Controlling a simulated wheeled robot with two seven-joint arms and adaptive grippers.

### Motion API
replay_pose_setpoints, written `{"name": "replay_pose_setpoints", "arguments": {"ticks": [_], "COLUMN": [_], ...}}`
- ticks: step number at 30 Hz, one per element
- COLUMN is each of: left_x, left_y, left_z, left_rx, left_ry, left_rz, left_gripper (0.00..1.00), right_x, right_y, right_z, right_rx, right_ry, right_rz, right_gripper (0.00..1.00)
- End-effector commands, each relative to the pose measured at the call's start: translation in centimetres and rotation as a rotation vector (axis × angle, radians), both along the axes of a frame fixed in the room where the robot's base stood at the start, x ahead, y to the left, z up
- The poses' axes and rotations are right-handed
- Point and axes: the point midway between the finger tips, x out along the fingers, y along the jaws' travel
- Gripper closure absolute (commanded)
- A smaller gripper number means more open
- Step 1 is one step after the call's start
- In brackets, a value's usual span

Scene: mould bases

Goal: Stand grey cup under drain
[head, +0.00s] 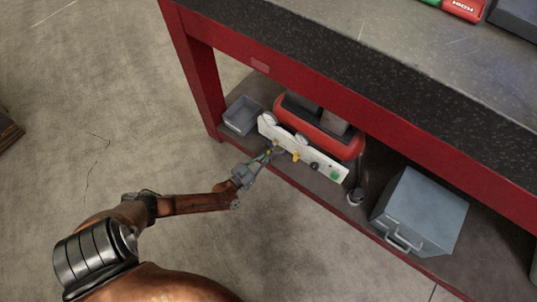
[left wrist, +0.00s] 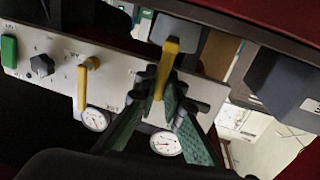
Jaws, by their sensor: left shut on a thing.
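My left gripper (head: 274,150) is at the white valve panel (head: 325,168) on the lower shelf. In the left wrist view my left gripper (left wrist: 163,92) is shut on a yellow lever (left wrist: 168,55) on that panel. A small round grey thing (head: 355,197), which looks like the grey cup, stands on the shelf right of the panel. A grey block-like shape (left wrist: 186,38) shows behind the lever in the left wrist view; I cannot tell what it is. I cannot make out the drain outlet. My right gripper is not in view.
A red tank (head: 318,128) lies behind the panel. A grey open bin (head: 241,116) stands at the shelf's left end, a blue-grey box (head: 420,212) at the right. The panel carries gauges (left wrist: 166,143), a second yellow lever (left wrist: 86,80), a black knob (left wrist: 41,66) and a green button (left wrist: 9,50).

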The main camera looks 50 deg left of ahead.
Motion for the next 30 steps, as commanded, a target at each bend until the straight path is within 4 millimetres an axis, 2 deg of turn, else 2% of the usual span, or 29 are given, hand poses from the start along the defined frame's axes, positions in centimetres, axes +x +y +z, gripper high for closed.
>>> {"name": "replay_pose_setpoints", "arguments": {"ticks": [3, 4, 11, 21, 26, 30], "left_x": [0.0, 0.0, 0.0, 0.0, -2.0, -4.9], "left_y": [0.0, 0.0, 0.0, 0.0, -0.1, -0.3], "left_z": [-0.3, -0.3, -0.3, 0.0, 0.3, 0.5], "left_rx": [0.002, 0.002, 0.001, -0.001, -0.001, 0.000], "left_ry": [0.000, 0.000, 0.000, 0.000, 0.000, -0.001], "left_rz": [0.001, 0.001, 0.001, 0.000, 0.003, 0.002], "left_gripper": [1.00, 0.89, 0.74, 0.74, 0.74, 0.74], "right_x": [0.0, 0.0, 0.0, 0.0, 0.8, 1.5], "right_y": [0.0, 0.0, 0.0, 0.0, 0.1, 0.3], "right_z": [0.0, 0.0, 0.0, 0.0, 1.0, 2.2], "right_rx": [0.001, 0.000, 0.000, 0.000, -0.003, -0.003], "right_ry": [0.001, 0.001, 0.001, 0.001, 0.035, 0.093], "right_rz": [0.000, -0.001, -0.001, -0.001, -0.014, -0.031], "right_gripper": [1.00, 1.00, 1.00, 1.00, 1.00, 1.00]}}
